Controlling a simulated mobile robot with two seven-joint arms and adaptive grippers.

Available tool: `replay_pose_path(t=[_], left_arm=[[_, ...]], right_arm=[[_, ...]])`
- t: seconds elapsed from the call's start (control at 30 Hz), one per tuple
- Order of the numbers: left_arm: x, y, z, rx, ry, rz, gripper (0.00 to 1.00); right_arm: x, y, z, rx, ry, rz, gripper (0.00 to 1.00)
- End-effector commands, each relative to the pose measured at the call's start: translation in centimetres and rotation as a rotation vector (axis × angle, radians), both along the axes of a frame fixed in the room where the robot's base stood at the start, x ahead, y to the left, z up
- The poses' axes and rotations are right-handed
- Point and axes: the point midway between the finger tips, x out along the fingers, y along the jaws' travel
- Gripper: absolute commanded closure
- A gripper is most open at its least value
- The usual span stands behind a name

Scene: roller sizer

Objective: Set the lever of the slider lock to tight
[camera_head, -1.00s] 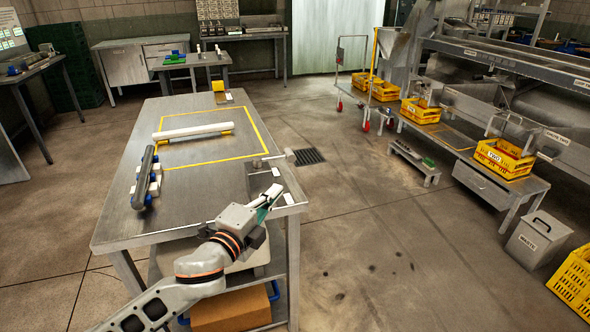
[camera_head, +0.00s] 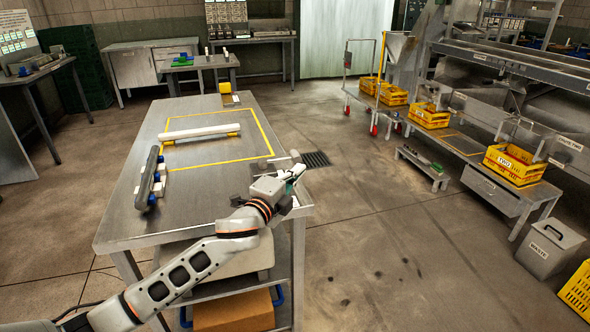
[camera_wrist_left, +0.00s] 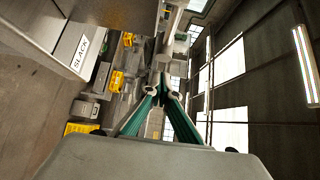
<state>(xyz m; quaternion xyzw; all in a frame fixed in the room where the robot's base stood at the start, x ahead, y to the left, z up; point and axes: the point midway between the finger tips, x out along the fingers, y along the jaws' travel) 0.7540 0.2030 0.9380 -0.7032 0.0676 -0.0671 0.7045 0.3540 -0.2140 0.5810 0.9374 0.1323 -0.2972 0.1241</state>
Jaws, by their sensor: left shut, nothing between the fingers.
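My left gripper (camera_head: 297,171) is shut and empty at the right edge of the steel table, close to the near side of a small lever with a grey end (camera_head: 295,156). I take this to be the slider lock's lever; I cannot tell if the fingers touch it. In the left wrist view the closed fingertips (camera_wrist_left: 162,82) have nothing between them. A white label reading SLACK (camera_wrist_left: 81,53) shows left of them. The tight label cannot be read in these frames. My forearm and gripper hide part of the table's near right corner. My right gripper is not in view.
The steel table (camera_head: 215,180) carries a white roller (camera_head: 199,132) inside a yellow outline and a dark bar (camera_head: 147,178) at left. A waste bin (camera_head: 548,245) and yellow crates (camera_head: 513,163) stand at right. The floor right of the table is open.

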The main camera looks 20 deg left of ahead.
Motion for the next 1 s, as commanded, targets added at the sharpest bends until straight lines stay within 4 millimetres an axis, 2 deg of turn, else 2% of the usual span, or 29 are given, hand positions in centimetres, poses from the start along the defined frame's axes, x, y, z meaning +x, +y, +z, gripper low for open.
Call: replay_pose_path(t=[0.1,0.23,1.0], left_arm=[[1.2,0.8,-0.2,0.0,0.002,0.0,1.0],[1.8,1.3,-0.1,0.0,0.002,0.0,1.0],[2.7,1.6,0.0,-0.001,0.0,0.033,1.0]], right_arm=[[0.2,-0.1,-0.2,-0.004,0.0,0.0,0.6],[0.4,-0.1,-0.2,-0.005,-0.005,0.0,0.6],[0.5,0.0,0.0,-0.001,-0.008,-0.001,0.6]])
